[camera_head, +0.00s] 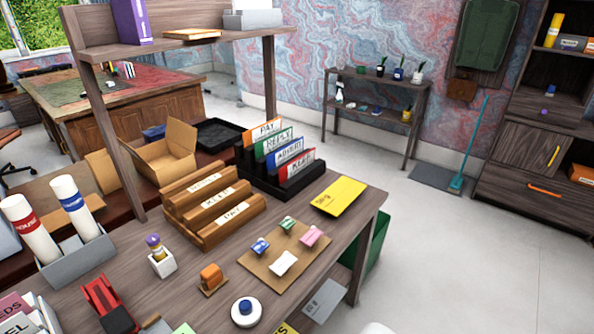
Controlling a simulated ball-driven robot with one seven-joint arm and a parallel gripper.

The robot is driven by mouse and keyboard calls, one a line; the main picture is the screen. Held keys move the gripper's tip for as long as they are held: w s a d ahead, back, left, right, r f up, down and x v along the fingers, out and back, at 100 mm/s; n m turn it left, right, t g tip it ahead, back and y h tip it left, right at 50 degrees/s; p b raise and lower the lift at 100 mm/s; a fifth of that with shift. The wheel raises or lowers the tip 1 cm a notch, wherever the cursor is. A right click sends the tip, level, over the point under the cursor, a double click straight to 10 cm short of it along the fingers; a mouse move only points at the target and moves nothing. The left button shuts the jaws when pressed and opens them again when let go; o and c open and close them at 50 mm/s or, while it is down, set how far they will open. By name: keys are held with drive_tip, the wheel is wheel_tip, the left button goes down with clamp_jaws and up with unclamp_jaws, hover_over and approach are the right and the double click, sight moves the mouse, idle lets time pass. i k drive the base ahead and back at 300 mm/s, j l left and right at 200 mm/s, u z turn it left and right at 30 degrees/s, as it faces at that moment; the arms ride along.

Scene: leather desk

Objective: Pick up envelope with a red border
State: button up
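A red-bordered, white-faced envelope or card (297,172) stands upright and tilted in the black sorter (262,181) on the desk. It is the front one of a row, and its label seems to read "KEEP". Its lower part is hidden in the sorter. Behind it stand similar pieces with a blue border (286,154), a green border (278,143) and an orange border (264,131). My gripper is not in view.
A yellow envelope (339,196) lies right of the sorter. A stepped wooden holder (212,205) stands to its left. A cork board (284,250) with small coloured items lies in front. A shelf post (112,145) rises at the left. Some bare desk (345,232) shows near the right edge.

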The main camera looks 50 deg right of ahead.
sight(291, 169)
drive_tip(key=z, duration=1)
